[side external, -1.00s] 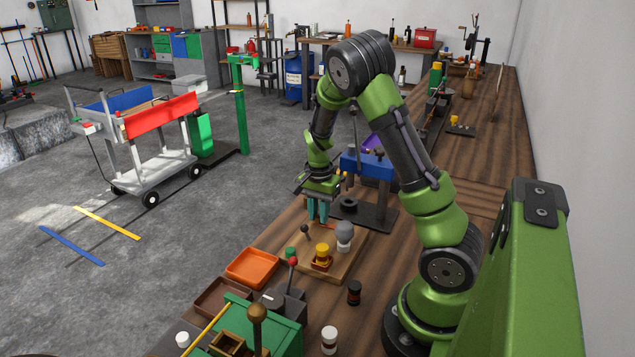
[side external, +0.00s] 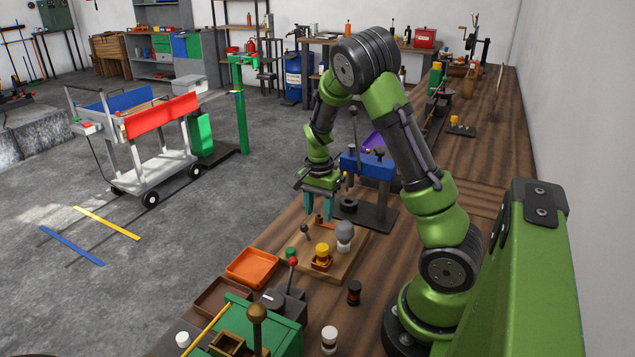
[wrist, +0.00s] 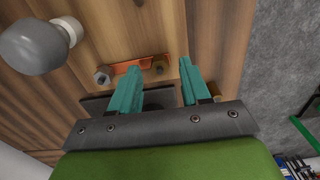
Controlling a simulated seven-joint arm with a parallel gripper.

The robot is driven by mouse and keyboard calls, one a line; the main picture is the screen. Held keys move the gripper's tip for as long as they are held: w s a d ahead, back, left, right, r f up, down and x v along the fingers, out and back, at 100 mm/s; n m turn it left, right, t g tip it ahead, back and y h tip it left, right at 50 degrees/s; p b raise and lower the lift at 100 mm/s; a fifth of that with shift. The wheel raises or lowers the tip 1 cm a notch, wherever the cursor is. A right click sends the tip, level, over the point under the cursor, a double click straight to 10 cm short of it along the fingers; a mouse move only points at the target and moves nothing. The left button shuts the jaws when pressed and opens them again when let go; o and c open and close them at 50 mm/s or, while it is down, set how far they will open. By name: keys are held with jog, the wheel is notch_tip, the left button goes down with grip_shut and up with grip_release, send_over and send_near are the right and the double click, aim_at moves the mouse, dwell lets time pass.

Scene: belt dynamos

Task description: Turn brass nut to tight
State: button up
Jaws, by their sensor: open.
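In the side view the bracket is a small orange patch below my fingers, and the nut is too small to make out. My gripper (side external: 319,211) points down over the far end of the board. Its teal fingers are spread apart and empty. In the wrist view, the gripper (wrist: 159,66) has its fingertips on either side of the nut, with gaps showing. I cannot tell its height above the nut.
The wooden board (side external: 349,262) also carries a grey ball knob (side external: 344,231) and a yellow-capped part (side external: 322,251). The grey knob shows at upper left in the wrist view (wrist: 32,42). A blue press (side external: 368,165) stands behind. An orange tray (side external: 252,267) lies at the front left.

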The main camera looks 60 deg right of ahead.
aim_at(318, 216)
notch_tip(318, 216, up, 16)
jog(key=shift+f, duration=0.15)
dwell(0.3)
jog(key=s+a+r+n+t, duration=0.1)
jog(key=s+a+n+t, duration=0.1)
jog(key=a, duration=0.5)
jog(key=s+a+r+n+t+y, duration=0.1)
jog(key=s+a+r+n+t, duration=0.1)
jog(key=a+n, duration=0.5)
jog(key=s+a+r+n+t+y, duration=0.1)
jog(key=s+a+n+t, duration=0.2)
jog(key=a, duration=0.6)
jog(key=shift+s+a+r+n, duration=0.15)
jog(key=shift+s+r+n, duration=0.1)
jog(key=shift+s+n, duration=0.7)
jog(key=shift+w, duration=0.15)
